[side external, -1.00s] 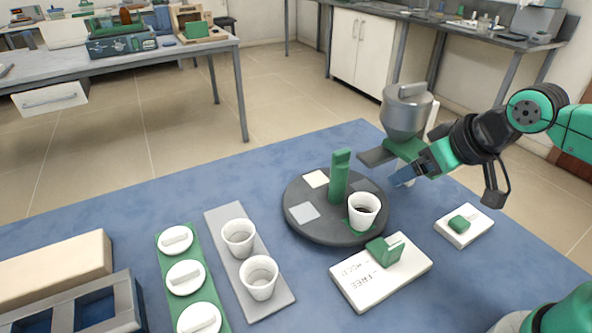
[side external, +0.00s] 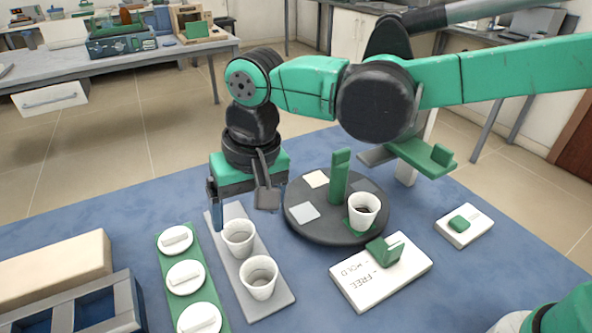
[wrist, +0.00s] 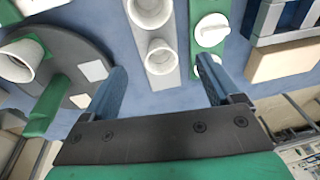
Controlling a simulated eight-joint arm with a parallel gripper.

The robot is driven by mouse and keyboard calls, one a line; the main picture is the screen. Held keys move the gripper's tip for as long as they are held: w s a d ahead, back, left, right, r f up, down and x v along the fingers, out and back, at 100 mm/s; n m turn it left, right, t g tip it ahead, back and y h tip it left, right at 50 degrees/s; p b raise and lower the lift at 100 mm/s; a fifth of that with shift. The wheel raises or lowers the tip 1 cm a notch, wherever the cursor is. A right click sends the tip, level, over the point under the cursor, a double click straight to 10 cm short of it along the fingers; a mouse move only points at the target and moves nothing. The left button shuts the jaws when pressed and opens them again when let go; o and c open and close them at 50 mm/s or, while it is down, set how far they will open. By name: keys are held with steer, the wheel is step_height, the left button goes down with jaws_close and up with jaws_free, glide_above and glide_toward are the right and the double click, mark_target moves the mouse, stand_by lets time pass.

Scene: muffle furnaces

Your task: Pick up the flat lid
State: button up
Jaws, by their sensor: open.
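Three white round lids, each with a raised bar on top, lie in a row on a green strip (side external: 222,318): a far lid (side external: 174,240), a middle lid (side external: 186,278) and a near lid (side external: 199,319). I cannot tell from their look which one is the flat lid. My gripper (side external: 243,215) is open and empty, pointing down above the far end of the grey cup strip, right of the far lid. In the wrist view the gripper (wrist: 161,68) straddles a cup's line of sight, and a lid (wrist: 211,30) shows near its right finger.
Two white cups (side external: 259,277) stand on the grey strip (side external: 275,310) beside the lids. A dark round turntable (side external: 318,230) with a green post and a cup stands to the right. A grey rack (side external: 120,312) and beige block (side external: 55,265) stand left.

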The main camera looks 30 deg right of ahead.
steer(key=g+h, duration=0.1)
glide_above(196, 317)
steer(key=f, duration=0.5)
steer(key=shift+w+d+f, duration=0.15)
steer(key=shift+d+f, duration=0.05)
steer(key=shift+a+f+g, duration=0.2)
steer(key=shift+f+g, duration=0.1)
steer(key=shift+f, duration=2.7)
steer(key=c, duration=0.9)
